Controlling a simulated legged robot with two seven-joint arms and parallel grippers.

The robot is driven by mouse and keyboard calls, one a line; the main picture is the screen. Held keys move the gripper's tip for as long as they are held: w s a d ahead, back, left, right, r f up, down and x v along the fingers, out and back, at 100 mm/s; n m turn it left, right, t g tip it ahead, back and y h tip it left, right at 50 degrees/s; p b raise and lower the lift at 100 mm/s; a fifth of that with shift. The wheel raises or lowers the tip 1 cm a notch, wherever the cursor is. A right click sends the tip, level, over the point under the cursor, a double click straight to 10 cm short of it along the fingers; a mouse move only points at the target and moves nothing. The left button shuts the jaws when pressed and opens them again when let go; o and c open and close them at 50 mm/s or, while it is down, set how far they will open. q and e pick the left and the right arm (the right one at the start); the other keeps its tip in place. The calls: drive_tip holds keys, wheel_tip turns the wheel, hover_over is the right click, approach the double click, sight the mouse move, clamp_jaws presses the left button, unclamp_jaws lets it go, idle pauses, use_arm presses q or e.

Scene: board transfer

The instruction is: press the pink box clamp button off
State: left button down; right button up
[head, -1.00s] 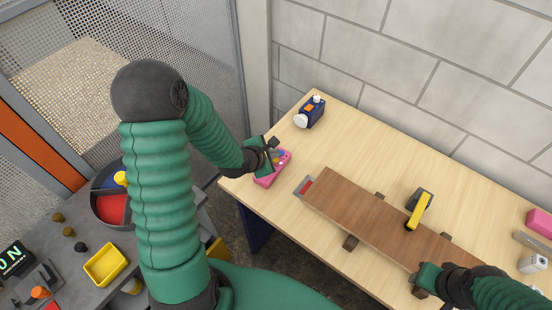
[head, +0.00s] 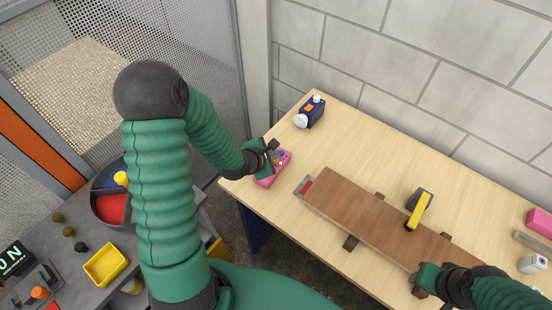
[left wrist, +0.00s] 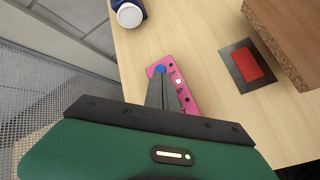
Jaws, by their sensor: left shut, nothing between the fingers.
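The pink box (head: 268,178) sits on the wooden table near its left corner. In the left wrist view the pink box (left wrist: 187,96) shows a blue button (left wrist: 159,69), a small white spot and dark marks on its top. My left gripper (head: 274,148) is shut and empty over the pink box. In the left wrist view its fingertips (left wrist: 160,76) are at the blue button; I cannot tell whether they touch it. The fingers hide part of the box. My right gripper (head: 422,280) is by the near end of the brown board (head: 370,213); its fingers are not clear.
A red pad on a grey plate (left wrist: 245,65) lies beside the board. A yellow-handled clamp (head: 417,211) stands at the board. A dark blue device (head: 310,112) is at the table's back left. A grey bench with a yellow bin (head: 105,264) is at the lower left.

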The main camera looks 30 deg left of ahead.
sight(274, 162)
use_arm(q)
drive_tip(key=shift+f, duration=0.4)
idle(0.6)
drive_tip(key=shift+r+p, duration=0.9)
wheel_tip(274, 162, up, 6)
drive_tip(key=p, duration=0.6)
